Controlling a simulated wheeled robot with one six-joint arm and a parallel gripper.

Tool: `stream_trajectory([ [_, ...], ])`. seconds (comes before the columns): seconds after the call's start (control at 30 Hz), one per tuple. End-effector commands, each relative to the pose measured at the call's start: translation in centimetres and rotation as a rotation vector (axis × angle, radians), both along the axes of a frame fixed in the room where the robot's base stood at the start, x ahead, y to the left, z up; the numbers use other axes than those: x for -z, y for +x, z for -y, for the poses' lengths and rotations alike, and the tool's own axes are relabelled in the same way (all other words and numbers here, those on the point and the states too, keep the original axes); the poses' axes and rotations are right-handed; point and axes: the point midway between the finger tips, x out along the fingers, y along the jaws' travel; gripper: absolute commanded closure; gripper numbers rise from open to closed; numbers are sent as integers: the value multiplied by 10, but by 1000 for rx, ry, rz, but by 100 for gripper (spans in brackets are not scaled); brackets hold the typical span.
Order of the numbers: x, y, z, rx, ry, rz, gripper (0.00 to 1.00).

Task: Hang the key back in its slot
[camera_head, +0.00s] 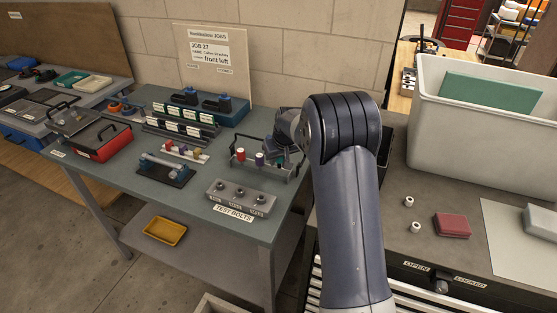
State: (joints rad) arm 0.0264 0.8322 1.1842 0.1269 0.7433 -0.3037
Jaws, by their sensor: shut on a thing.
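My arm reaches across the right end of the workbench, and my gripper (272,156) is low over a small silver rack (266,172). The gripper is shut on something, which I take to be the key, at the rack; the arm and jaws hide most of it. A small purple-topped piece (260,158) shows right beside the jaws. I cannot tell whether it is in the jaws or seated in the rack. A red-topped piece (240,155) stands upright at the rack's left side. The slot itself is too small to make out.
A grey block marked TEST BOLTS (240,198) stands in front of the rack. A job board (209,60) stands behind. A large pale bin (480,130) is on the right-hand counter.

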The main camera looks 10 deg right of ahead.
Motion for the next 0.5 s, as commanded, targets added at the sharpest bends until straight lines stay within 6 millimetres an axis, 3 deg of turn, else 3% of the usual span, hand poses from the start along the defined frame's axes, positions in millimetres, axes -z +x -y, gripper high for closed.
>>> stream_trajectory([
  [0.3,-4,0,0,0,0,0,100],
  [0.33,-4,0,0,0,0,0,75],
  [0.5,-4,0,0,0,0,0,61],
])
